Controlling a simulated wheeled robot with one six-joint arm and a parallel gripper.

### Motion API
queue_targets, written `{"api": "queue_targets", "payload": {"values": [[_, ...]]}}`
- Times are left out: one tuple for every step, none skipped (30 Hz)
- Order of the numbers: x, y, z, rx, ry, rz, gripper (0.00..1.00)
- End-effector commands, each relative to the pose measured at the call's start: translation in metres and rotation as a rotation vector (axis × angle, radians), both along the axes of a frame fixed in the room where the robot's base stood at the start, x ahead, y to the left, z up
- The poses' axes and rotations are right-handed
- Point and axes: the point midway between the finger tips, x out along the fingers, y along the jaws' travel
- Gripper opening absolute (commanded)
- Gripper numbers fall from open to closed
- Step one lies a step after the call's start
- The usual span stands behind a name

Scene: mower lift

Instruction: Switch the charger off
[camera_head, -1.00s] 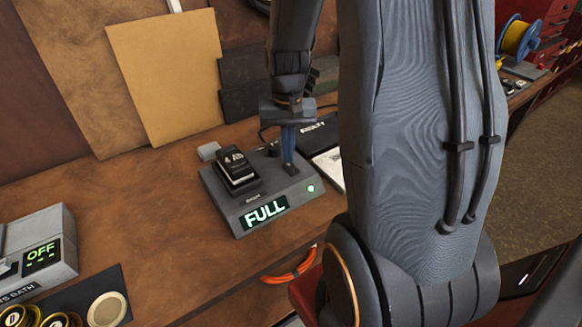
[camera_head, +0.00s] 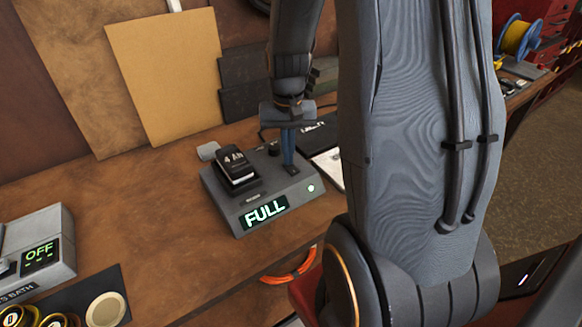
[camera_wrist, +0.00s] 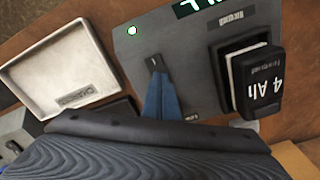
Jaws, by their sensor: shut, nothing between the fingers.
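The grey charger (camera_head: 229,208) sits on the wooden bench, its display (camera_head: 264,212) reading FULL and a small light (camera_head: 310,188) lit on its front. A black battery (camera_head: 236,165) marked 4 Ah stands in its dock; the battery also shows in the wrist view (camera_wrist: 262,80). My gripper (camera_head: 288,168) points down at the charger's top, right of the battery, with its blue fingers shut and empty. In the wrist view its fingertips (camera_wrist: 157,72) are at a small dark part on the charger's top, which looks like the switch (camera_wrist: 153,62). I cannot tell whether they touch it.
A light tray (camera_wrist: 62,70) lies beside the charger. A grey device (camera_head: 40,235) reading OFF stands at the left, near a dark mat with a round pad (camera_head: 106,309). An orange loop (camera_head: 288,274) hangs at the bench's front edge. Boards lean behind.

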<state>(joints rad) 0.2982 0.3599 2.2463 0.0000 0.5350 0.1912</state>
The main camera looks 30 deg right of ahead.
Motion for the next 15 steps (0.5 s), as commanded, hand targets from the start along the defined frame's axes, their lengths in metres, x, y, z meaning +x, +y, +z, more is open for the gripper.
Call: {"api": "queue_targets", "payload": {"values": [[0.0, 0.0, -0.0011, 0.0, 0.0, 0.0, 0.0], [0.0, 0.0, -0.0015, 0.0, 0.0, 0.0, 0.0], [0.0, 0.0, -0.002, 0.0, 0.0, 0.0, 0.0], [-0.0001, 0.0, -0.0025, 0.0, 0.0, 0.0, 0.0], [-0.0001, 0.0, -0.0029, 0.0, 0.0, 0.0, 0.0], [-0.0001, 0.0, -0.0034, 0.0, 0.0, 0.0, 0.0], [-0.0001, 0.0, -0.0039, 0.0, 0.0, 0.0, 0.0], [-0.0001, 0.0, -0.0043, 0.0, 0.001, 0.0, 0.0], [-0.0002, 0.0, -0.0048, 0.0, 0.001, 0.0, 0.0], [-0.0002, 0.0, -0.0053, 0.0, 0.001, 0.0, 0.0], [-0.0002, 0.0, -0.0057, 0.0, 0.001, 0.0, 0.0], [-0.0002, 0.0, -0.0054, 0.0, 0.001, 0.0, 0.0], [-0.0003, 0.0001, -0.0051, 0.0, 0.001, 0.0, 0.0], [-0.0004, 0.0, -0.0047, 0.0, 0.001, 0.0, 0.0], [-0.0004, 0.0, -0.0038, 0.0, 0.001, 0.0, 0.0]]}}
